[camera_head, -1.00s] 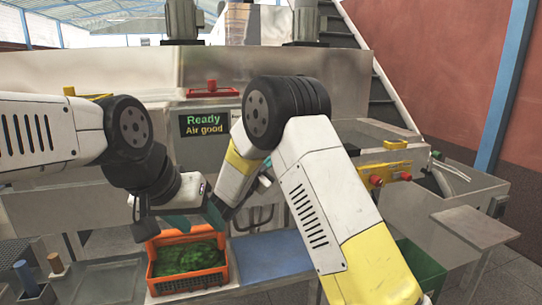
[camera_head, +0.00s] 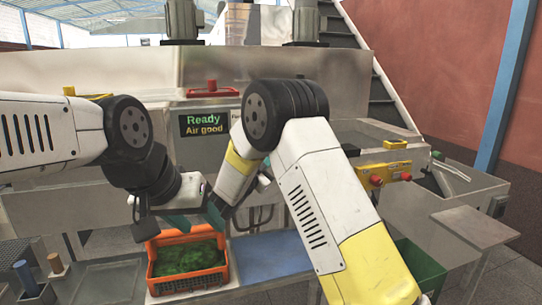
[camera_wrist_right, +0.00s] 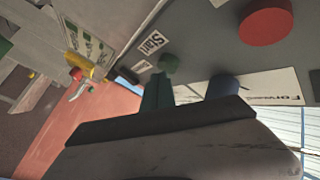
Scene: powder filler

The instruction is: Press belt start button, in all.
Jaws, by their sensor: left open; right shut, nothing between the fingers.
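In the right wrist view, a green button (camera_wrist_right: 169,63) sits on a grey panel (camera_wrist_right: 205,42) beside a white "Start" label (camera_wrist_right: 148,45). My right gripper (camera_wrist_right: 158,90) is shut and empty, its teal fingertip right at the green button. I cannot tell whether they touch. In the head view, the right arm hides the button, and the right gripper is mostly hidden. My left gripper (camera_head: 196,217) is open and empty, over the back of an orange crate.
The panel also has a red button (camera_wrist_right: 265,25), a blue knob (camera_wrist_right: 222,87) and a "Forward" label (camera_wrist_right: 272,95). The orange crate (camera_head: 188,282) holds green stuff. A display (camera_head: 204,124) reads "Ready, Air good". A yellow button box (camera_head: 384,172) stands at right.

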